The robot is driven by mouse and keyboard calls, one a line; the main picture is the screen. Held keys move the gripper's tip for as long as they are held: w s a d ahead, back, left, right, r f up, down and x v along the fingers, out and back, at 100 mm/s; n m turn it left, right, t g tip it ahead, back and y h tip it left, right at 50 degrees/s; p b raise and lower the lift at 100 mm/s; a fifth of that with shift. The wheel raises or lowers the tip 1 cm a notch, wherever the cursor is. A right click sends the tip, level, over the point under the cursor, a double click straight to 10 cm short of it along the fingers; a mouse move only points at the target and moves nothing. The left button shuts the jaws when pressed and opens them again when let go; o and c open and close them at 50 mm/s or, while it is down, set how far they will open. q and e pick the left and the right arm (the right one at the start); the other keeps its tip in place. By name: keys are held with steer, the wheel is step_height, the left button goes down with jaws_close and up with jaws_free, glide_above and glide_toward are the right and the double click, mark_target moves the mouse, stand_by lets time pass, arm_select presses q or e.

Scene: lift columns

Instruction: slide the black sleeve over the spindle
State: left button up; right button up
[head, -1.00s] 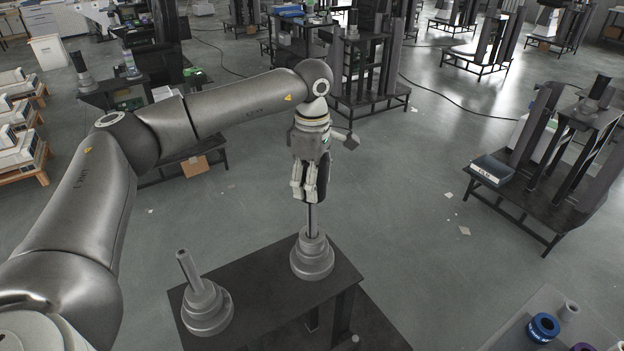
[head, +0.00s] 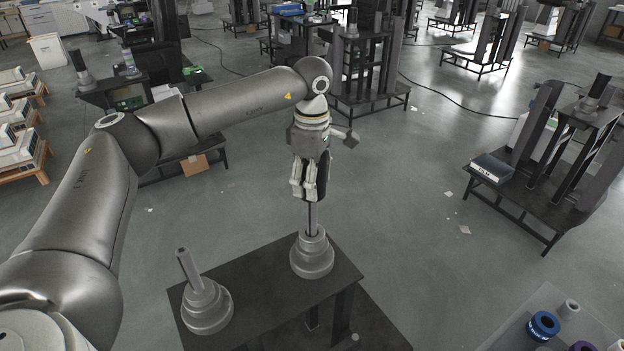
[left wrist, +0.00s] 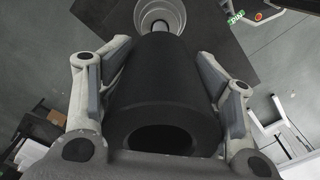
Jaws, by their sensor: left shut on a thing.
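The black sleeve (head: 322,182) hangs upright in my left gripper (head: 308,190) in the head view, partly hidden by the fingers. In the left wrist view the sleeve (left wrist: 157,85) fills the space between the two fingers, which press on its sides. Its near opening looks dark. The spindle, a thin grey post (head: 312,220) on a stepped round base (head: 312,258), stands directly below on the dark table. The post's lower part shows under the sleeve. I cannot tell whether its tip is inside the sleeve. My right gripper is not in view.
A second stepped grey base with a post (head: 205,303) stands on the left of the same dark table (head: 262,290). A blue ring (head: 543,326) and a small grey tube (head: 568,309) are at the lower right. Open floor lies right of the table.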

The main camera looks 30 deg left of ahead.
mark_target(312, 222)
arm_select(q)
steer(key=shift+f, duration=0.15)
steer(key=shift+w+f+b, duration=0.1)
steer(key=shift+f+b, duration=3.7)
steer(key=shift+f, duration=1.5)
steer(key=shift+f+b, duration=0.45)
steer(key=shift+f, duration=0.25)
steer(key=shift+f, duration=0.15)
steer(key=o, duration=1.6)
steer(key=shift+s+f, duration=0.1)
steer(key=shift+s, duration=0.1)
